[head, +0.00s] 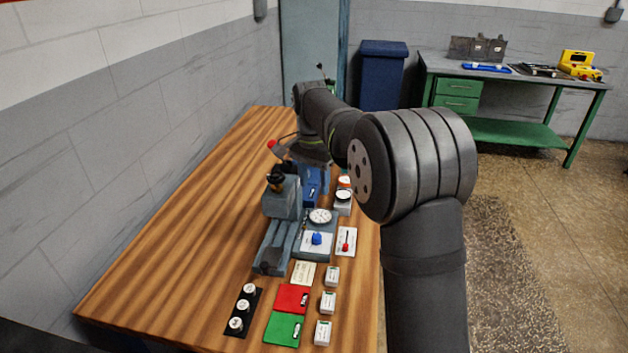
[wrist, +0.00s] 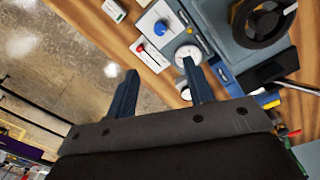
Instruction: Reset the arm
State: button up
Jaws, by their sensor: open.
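My gripper (wrist: 160,68) is open and empty in the wrist view, its two dark fingers apart with bare floor and the bench edge beyond them. In the head view my arm reaches from the right over the far part of the wooden bench (head: 180,230); its end is low there, and the fingers cannot be made out. In the wrist view, the right finger overlaps a round white dial near the blue-knob panel (wrist: 158,22); whether they touch cannot be told.
The furnace apparatus (head: 275,240) with a gauge (head: 320,216) and blue-knob panel (head: 316,241) stands mid-bench. Red (head: 291,298) and green (head: 283,329) pads, white boxes (head: 328,302) and a black strip (head: 242,311) lie nearer. The bench's left side is clear.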

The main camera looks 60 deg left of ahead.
aim_at(317, 236)
jog(key=shift+f, duration=0.1)
dwell(0.4)
jog(key=f, duration=1.7)
jog(key=shift+w+d+f, duration=0.1)
jog(key=shift+d+f, duration=0.05)
jog(key=shift+d, duration=0.2)
jog(key=n, duration=0.5)
jog(key=shift+n, duration=0.3)
jog(key=n, duration=0.6)
jog(key=shift+d, duration=0.1)
jog(key=shift+n, duration=0.3)
jog(key=shift+r, duration=2.5)
